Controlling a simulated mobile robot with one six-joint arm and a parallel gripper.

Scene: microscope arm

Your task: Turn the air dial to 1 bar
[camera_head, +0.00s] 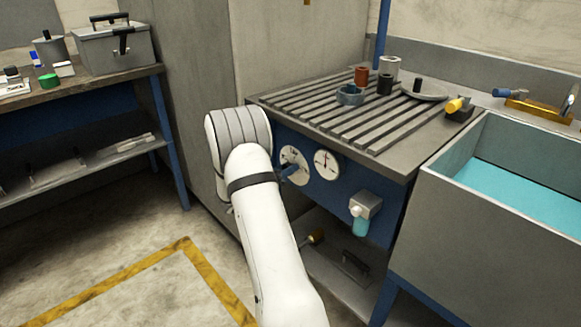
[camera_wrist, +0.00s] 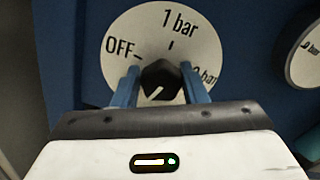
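The air dial (camera_wrist: 125,37) is a white round plate on a blue panel, marked OFF at left, 1 bar at top and a partly covered bar mark at right. Its black knob (camera_wrist: 161,80) sits low on the visible plate and bears a short white line at its lower left. I cannot tell surely which mark it points to. My gripper (camera_wrist: 160,88) has its blue fingers on either side of the knob, with narrow gaps seeming to remain. In the head view the dial (camera_head: 292,154) is partly hidden by my gripper (camera_head: 289,171).
A second white gauge (camera_head: 326,164) is close to the right of the dial. A small bottle fitting (camera_head: 363,212) sticks out lower on the panel. The slatted bench top (camera_head: 330,115) overhangs the panel. A sink (camera_head: 480,220) stands at right.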

